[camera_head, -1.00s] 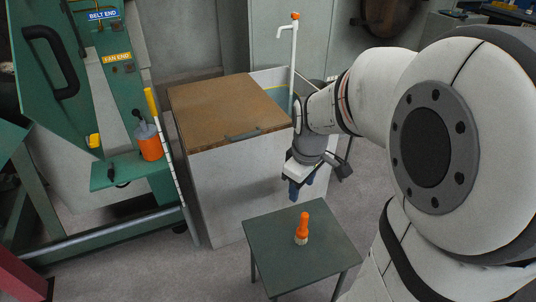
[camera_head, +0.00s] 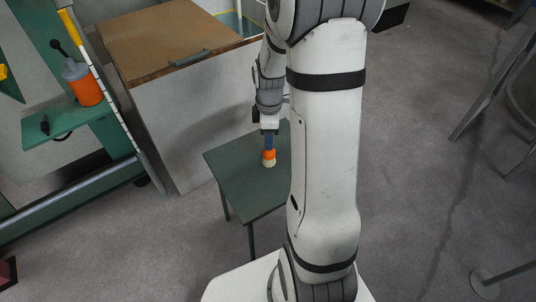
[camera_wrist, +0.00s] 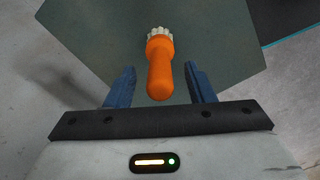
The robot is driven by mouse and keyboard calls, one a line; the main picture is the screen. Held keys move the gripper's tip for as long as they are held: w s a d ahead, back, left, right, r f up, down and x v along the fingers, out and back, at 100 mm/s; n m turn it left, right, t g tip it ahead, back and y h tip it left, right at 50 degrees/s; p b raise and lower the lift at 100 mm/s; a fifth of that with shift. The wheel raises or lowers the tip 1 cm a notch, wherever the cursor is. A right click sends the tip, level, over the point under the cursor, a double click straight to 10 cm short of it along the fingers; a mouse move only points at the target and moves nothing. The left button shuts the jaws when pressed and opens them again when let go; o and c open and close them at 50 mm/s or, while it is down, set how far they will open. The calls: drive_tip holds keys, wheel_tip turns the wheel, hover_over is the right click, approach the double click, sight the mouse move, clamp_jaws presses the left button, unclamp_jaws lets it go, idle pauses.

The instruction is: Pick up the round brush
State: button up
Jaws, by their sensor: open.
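The round brush has an orange handle and pale bristles. In the head view the brush (camera_head: 268,160) stands on the small green table (camera_head: 232,180), bristles down, its upper part hidden by my gripper (camera_head: 270,141). In the wrist view the brush (camera_wrist: 160,68) shows its handle end toward me, between and slightly beyond the blue fingers of my gripper (camera_wrist: 159,84). The fingers are open, one on each side of the handle, with a gap on both sides. I cannot tell exactly how far down the handle they reach.
A wooden-topped cabinet (camera_head: 165,40) stands behind the table. A green machine shelf (camera_head: 70,121) holds an orange oil can (camera_head: 82,84) at the left. My arm covers the table's right part. Open grey floor (camera_head: 430,150) lies to the right.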

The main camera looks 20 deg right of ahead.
sight(269, 159)
wheel_tip(269, 159, down, 2)
drive_tip(key=shift+f, duration=0.25)
drive_tip(key=shift+c, duration=0.4)
drive_tip(key=c, duration=1)
drive_tip(key=shift+r, duration=0.1)
